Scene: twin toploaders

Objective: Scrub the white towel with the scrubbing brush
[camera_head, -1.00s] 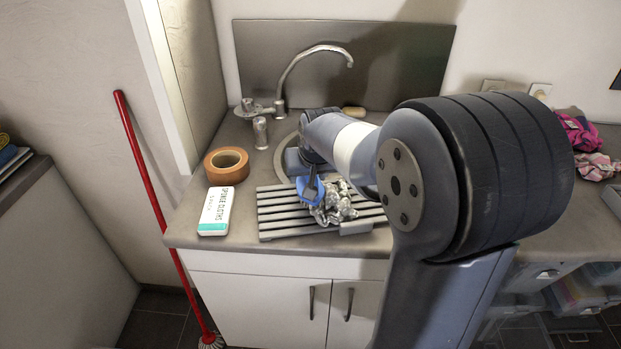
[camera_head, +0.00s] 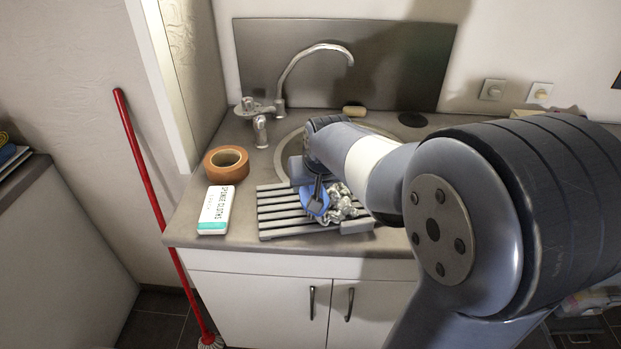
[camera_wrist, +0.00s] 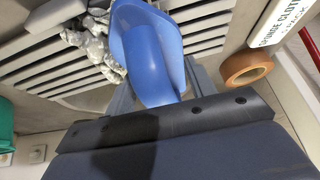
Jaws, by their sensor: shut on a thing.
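The blue scrubbing brush (camera_head: 316,204) is gripped in my gripper (camera_head: 318,184), low over the slatted grey rack beside the sink. In the wrist view, the brush (camera_wrist: 150,50) shows a rounded blue back and handle between the two fingers of my gripper (camera_wrist: 160,93). Its bristles are hidden. The white towel (camera_head: 345,205) lies crumpled on the rack, just right of the brush. In the wrist view, the towel (camera_wrist: 92,42) is to the left of the brush. I cannot tell whether the brush touches it. My arm covers part of the towel's surroundings.
The slatted rack (camera_head: 285,222) lies near the counter's front edge. An orange tape roll (camera_head: 226,165) and a white sponge-cloths box (camera_head: 215,210) stand to its left. The faucet (camera_head: 300,70) rises behind. A tan block (camera_head: 354,111) lies behind the sink (camera_head: 290,150).

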